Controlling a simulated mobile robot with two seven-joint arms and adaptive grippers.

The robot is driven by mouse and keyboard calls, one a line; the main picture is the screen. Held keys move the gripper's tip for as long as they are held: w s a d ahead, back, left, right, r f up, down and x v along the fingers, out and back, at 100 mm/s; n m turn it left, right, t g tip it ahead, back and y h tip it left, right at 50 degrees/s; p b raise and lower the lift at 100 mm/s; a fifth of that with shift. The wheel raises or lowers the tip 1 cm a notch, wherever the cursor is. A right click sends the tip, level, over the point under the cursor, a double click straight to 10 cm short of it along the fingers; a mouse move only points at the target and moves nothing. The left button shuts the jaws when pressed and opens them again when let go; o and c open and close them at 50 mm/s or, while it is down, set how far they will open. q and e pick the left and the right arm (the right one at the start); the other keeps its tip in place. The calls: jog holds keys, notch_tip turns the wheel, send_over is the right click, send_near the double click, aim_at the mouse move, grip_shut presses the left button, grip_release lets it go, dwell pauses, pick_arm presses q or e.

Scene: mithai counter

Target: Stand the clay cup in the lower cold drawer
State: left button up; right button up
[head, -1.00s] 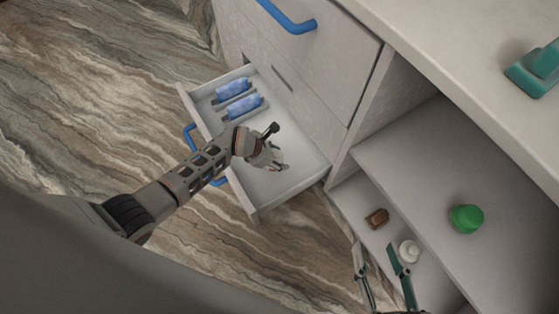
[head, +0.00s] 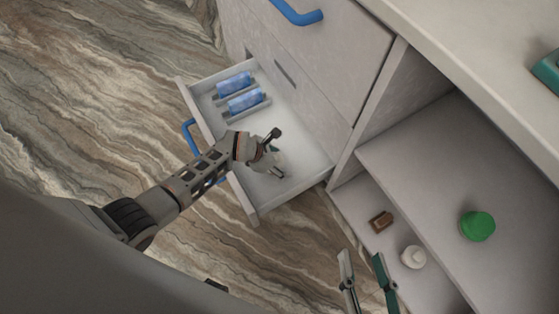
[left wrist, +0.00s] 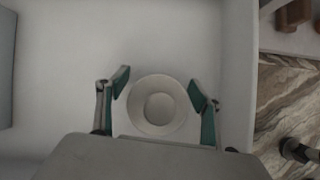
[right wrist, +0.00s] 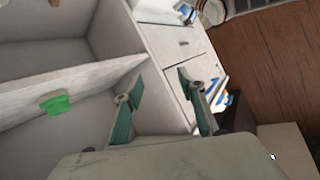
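The clay cup (left wrist: 158,105) appears as a pale round shape with an inner ring, seen from above in the left wrist view, over the floor of the open lower cold drawer (head: 292,145). My left gripper (left wrist: 159,88) has a finger on each side of the cup, with narrow gaps, so it looks open around it. In the head view my left gripper (head: 274,168) reaches down inside the drawer and mostly hides the cup. My right gripper (head: 363,272) is open and empty in front of the shelves; its spread fingers show in the right wrist view (right wrist: 157,80).
Two blue packs (head: 239,92) sit in racks at the drawer's far left end. The drawer has a blue handle (head: 190,135). A brown block (head: 381,221) and a white round item (head: 413,256) lie on the lower shelf; a green item (head: 477,226) is on the upper shelf.

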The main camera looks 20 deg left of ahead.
pick_arm(q)
jog(key=shift+r, duration=0.35)
jog(key=r+p, duration=0.1)
jog(key=a+r+p, duration=0.1)
jog(key=r, duration=0.1)
jog(key=r+p, duration=0.1)
jog(key=shift+s+a+r, duration=0.2)
jog(key=shift+a+r, duration=0.05)
jog(key=shift+a, duration=0.05)
jog(key=p+v, duration=0.1)
jog(key=v, duration=0.2)
jog(key=p+v, duration=0.1)
jog(key=v, duration=0.2)
jog(key=shift+s+p, duration=0.25)
jog(key=shift+p, duration=0.15)
jog(key=shift+s+a+r, duration=0.15)
jog(key=shift+s+r, duration=0.1)
jog(key=shift+s, duration=0.2)
jog(key=shift+s+f, duration=0.1)
jog(key=shift+s, duration=0.1)
pick_arm(e)
jog(key=d+f+n+g+h, duration=0.1)
jog(key=d+n, duration=0.2)
jog(key=d, duration=0.3)
jog(key=shift+s+f+n+h, duration=0.25)
jog(key=shift+f+n+h, duration=0.05)
